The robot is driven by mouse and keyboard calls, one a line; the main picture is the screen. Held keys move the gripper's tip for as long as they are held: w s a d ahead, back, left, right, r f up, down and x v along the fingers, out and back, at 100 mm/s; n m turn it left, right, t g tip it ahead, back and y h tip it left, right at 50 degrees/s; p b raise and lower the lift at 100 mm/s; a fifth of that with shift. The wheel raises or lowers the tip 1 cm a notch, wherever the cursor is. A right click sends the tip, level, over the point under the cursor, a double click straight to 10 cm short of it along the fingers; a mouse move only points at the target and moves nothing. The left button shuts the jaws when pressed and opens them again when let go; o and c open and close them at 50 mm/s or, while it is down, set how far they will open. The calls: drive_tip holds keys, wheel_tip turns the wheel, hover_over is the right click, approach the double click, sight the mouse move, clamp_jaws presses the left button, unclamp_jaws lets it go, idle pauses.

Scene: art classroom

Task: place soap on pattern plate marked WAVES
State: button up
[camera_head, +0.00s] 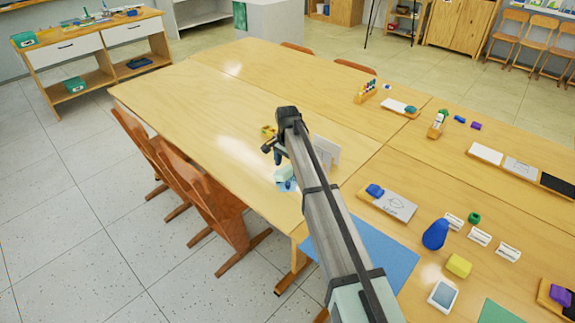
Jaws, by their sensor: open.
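My gripper (271,149) hangs over the wooden table near its middle, partly hidden by my own arm, and holds nothing that I can see. A grey plate (400,206) with a drawn outline and small lettering lies right of my arm, with a blue block (375,191) on its left end. Other flat plates, white (485,153), grey (519,167) and dark (557,184), lie in a row at the right. The lettering is too small to read, so I cannot tell which plate says WAVES. A yellow block (458,265) is soap-like; I cannot tell which block is the soap.
A pale object (285,173) and a white upright panel (327,152) stand close by my gripper. A blue mat (375,251), blue rounded object (435,234) and several small labelled blocks crowd the right front. The table's left part (190,95) is clear; chairs (208,200) line its left edge.

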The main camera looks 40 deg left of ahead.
sight(287, 169)
wheel_tip(287, 169, up, 13)
drive_tip(key=shift+r, duration=0.15)
idle(0.6)
